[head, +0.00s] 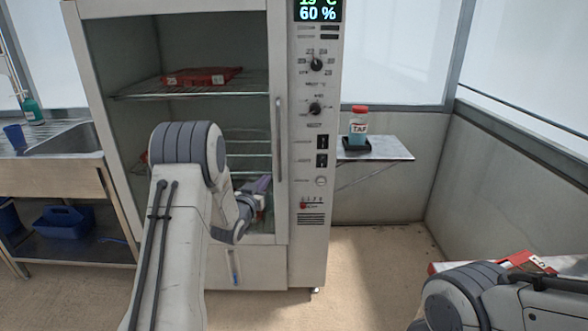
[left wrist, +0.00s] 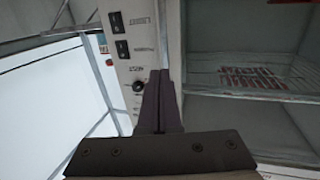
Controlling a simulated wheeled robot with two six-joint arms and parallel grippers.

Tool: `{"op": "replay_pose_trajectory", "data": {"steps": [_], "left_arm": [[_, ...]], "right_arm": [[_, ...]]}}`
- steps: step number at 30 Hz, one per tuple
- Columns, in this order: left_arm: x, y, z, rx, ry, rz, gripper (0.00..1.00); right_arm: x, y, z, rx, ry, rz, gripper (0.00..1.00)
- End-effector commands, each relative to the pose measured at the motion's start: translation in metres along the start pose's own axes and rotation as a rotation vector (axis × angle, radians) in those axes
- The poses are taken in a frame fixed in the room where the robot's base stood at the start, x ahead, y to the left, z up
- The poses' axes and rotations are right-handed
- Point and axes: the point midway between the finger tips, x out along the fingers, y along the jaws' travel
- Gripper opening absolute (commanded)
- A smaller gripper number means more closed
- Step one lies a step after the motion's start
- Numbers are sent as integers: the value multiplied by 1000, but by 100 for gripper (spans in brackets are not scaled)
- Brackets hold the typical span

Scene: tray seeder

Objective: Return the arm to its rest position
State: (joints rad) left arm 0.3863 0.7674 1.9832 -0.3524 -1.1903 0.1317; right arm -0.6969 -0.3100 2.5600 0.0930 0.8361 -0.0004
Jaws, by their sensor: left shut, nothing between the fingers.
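My left arm (head: 172,240) reaches up from the bottom of the head view, in front of the tall cabinet (head: 307,215). Its gripper (head: 264,184) is shut and empty, near the right edge of the cabinet's front, below the long handle (head: 279,140). In the left wrist view the dark fingers (left wrist: 160,75) are together, with the cabinet's control panel (left wrist: 128,52) and shelf behind them. I cannot tell whether the fingers touch the cabinet. My right arm (head: 470,300) shows only partly at the bottom right; its gripper is out of view.
A red tray (head: 202,77) lies on the cabinet's upper wire shelf (head: 150,90). A red-capped bottle (head: 358,122) stands on a side shelf (head: 390,148) at right. A sink bench (head: 60,175) stands left. Red-and-white items (head: 527,261) lie behind my right arm. Open floor (head: 370,265) lies right of the cabinet.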

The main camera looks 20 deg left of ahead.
Motion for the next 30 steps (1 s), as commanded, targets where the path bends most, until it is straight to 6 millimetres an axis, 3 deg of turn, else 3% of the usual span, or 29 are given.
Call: {"op": "replay_pose_trajectory", "data": {"steps": [4, 7, 11, 14, 17, 21, 25, 30], "left_arm": [[0, 7, -1, 2, -13, 7, 0], [0, 35, -4, 11, -75, 32, 0], [-15, 104, -6, 36, -253, 93, 0], [-50, 164, -5, 67, -429, 154, 0], [-102, 215, 0, 106, -610, 220, 0], [-196, 268, 8, 179, -858, 324, 0], [-285, 290, 13, 258, -1061, 415, 0], [-380, 292, 15, 358, -1263, 514, 0]], "right_arm": [[0, 0, 0, 0, 0, 0, 40], [0, 0, 0, 0, 0, 0, 40], [0, 0, 0, 0, 0, 0, 40], [0, 0, 0, 0, 0, 0, 40], [0, 0, 0, 0, 0, 0, 40], [0, 0, 0, 0, 0, 0, 40], [0, 0, 0, 0, 0, 0, 40], [0, 0, 0, 0, 0, 0, 40]]}}
